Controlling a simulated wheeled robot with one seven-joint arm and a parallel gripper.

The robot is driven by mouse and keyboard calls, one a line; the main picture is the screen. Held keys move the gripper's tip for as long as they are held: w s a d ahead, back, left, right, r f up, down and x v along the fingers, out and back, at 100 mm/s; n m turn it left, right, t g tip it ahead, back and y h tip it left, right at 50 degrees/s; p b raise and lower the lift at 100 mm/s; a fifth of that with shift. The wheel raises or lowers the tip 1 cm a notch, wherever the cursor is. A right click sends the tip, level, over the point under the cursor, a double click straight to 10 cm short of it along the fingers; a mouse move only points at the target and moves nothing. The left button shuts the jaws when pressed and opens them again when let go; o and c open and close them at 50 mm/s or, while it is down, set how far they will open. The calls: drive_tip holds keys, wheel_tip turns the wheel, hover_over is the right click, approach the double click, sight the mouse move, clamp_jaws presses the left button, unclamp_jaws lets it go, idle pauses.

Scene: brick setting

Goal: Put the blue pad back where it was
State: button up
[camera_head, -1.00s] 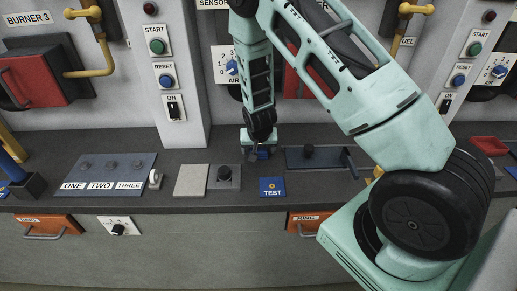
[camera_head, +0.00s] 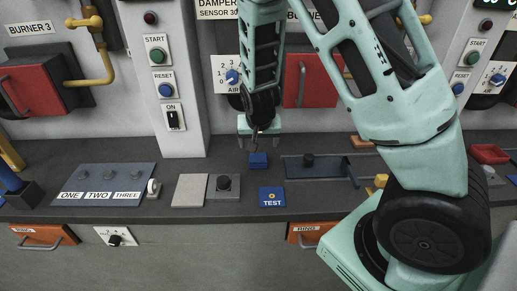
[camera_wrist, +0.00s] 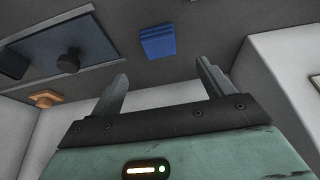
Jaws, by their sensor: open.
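The small blue pad (camera_head: 258,160) lies on the dark counter, left of the slate plate with the black knob and behind the blue TEST plate. It also shows in the wrist view (camera_wrist: 157,42), beyond my fingertips and apart from them. My gripper (camera_head: 259,140) is open and empty, just above and behind the pad in the head view. Its two spread fingers also show in the wrist view (camera_wrist: 160,76).
The blue TEST plate (camera_head: 272,197) is at the counter's front edge. A slate plate (camera_head: 325,172) with a black knob lies to the right. A grey knob plate (camera_head: 223,190) and a beige tile (camera_head: 189,190) are to the left. A wall stands close behind.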

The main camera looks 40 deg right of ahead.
drive_tip(key=s+a+r+n+g+y, duration=0.1)
drive_tip(key=s+a+r+n+y, duration=0.15)
drive_tip(key=s+a+r, duration=0.4)
drive_tip(key=s+a+r+n+g+y, duration=0.1)
drive_tip(key=s+a+n, duration=0.2)
drive_tip(key=a, duration=0.7)
drive_tip(key=s+a+r+n, duration=0.2)
drive_tip(key=s+n, duration=0.1)
drive_tip(key=s, duration=0.3)
drive_tip(key=s+a+r+n+g, duration=0.1)
drive_tip(key=s+a+r+n, duration=0.1)
drive_tip(key=s, duration=0.3)
drive_tip(key=s+a+r+n, duration=0.2)
drive_tip(key=s+a+n, duration=0.1)
drive_tip(key=s, duration=0.3)
drive_tip(key=shift+s+a+n+g, duration=0.2)
drive_tip(key=shift+s+n+g, duration=0.2)
drive_tip(key=shift+n, duration=0.15)
drive_tip(key=shift+w, duration=0.1)
